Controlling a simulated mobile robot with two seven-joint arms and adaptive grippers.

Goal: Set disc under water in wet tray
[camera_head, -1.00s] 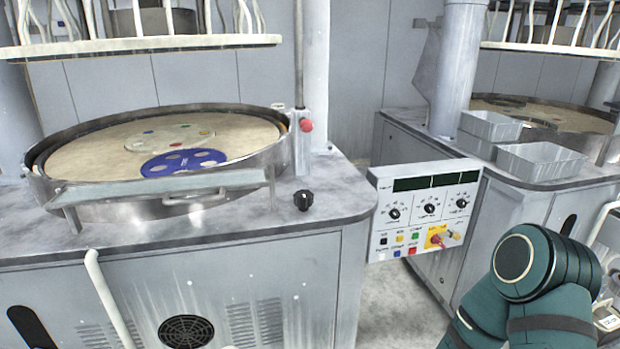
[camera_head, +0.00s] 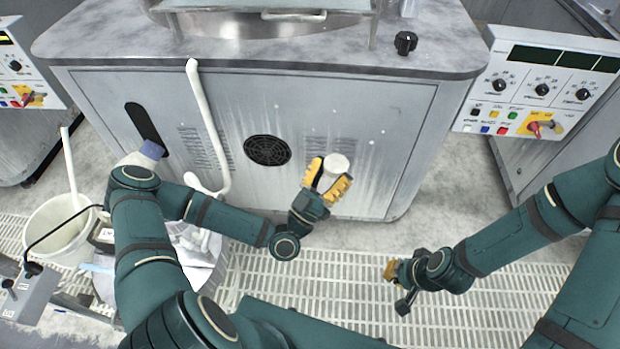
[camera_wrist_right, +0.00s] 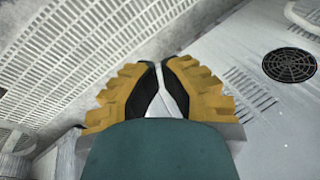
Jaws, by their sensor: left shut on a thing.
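My left gripper (camera_head: 322,185) is shut on a pale round piece (camera_head: 337,164), held in front of the machine cabinet. It looks like a short cylinder, and I cannot tell surely that it is the disc. My right gripper (camera_head: 392,270) is low over the floor grating, to the right of the left one. In the right wrist view its yellow fingers (camera_wrist_right: 160,70) come together at the tips, with nothing visible held. No wet tray or water can be made out now.
The machine cabinet (camera_head: 385,150) stands ahead, with a knob (camera_head: 405,42) on its top. A control panel (camera_head: 540,85) is at the right. A cream bucket (camera_head: 60,230) stands on the left. The grating (camera_head: 330,285) before the cabinet looks clear.

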